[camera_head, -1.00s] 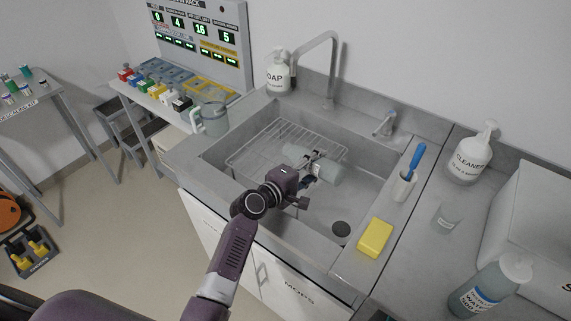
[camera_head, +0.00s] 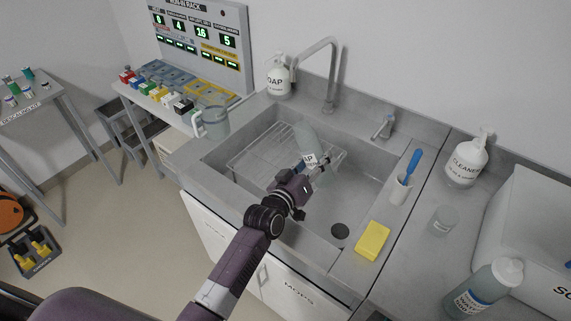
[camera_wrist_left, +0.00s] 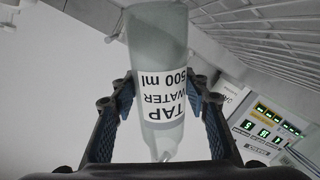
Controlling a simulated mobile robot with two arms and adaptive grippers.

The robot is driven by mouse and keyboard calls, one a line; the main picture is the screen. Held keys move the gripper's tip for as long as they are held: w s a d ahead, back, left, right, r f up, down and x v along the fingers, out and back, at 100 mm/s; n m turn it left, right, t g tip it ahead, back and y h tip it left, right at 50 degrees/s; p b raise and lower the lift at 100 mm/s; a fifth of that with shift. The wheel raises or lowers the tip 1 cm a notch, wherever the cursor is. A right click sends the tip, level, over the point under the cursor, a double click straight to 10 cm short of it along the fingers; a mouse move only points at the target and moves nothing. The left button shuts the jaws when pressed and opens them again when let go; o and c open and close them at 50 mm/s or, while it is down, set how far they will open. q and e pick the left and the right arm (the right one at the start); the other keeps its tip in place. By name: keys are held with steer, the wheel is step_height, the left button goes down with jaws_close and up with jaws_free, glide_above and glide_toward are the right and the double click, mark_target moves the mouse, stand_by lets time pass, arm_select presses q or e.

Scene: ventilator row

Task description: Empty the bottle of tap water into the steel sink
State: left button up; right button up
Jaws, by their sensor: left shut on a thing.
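The tap water bottle (camera_head: 306,140) is pale and translucent with a white label. It is tilted above the steel sink (camera_head: 350,192), over the wire rack. My left gripper (camera_head: 318,172) is shut around it. In the left wrist view the bottle (camera_wrist_left: 157,40) lies between the two fingers of the left gripper (camera_wrist_left: 165,95), its label upside down and its narrow end low in the picture. In the head view the gripper partly covers the bottle's near end. I cannot make out any stream of water. My right gripper is not in view.
The wire rack (camera_head: 262,150) lies in the sink's left part, the drain (camera_head: 340,230) at its near right. The faucet (camera_head: 332,75) and soap bottle (camera_head: 278,78) stand behind. A yellow sponge (camera_head: 372,241), brush cup (camera_head: 399,190) and cleaner bottle (camera_head: 466,163) stand right; a jug (camera_head: 214,122) stands left.

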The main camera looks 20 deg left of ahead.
mark_target(315, 155)
arm_select(q)
steer(key=shift+d+r+m+p, duration=0.2)
steer(key=shift+r+m+p, duration=0.3)
steer(key=shift+r, duration=0.7)
steer(key=shift+f+m+b, duration=0.2)
steer(key=shift+m+b, duration=0.1)
steer(key=shift+m, duration=0.3)
steer(key=shift+s+d+r+m+t, duration=0.1)
steer(key=shift+r+m+t, duration=0.15)
steer(key=shift+m, duration=0.25)
steer(key=shift+r+m+t, duration=0.1)
steer(key=shift+m+t, duration=0.15)
steer(key=shift+m, duration=0.25)
steer(key=shift+r+m, duration=0.45)
steer(key=shift+m, duration=0.55)
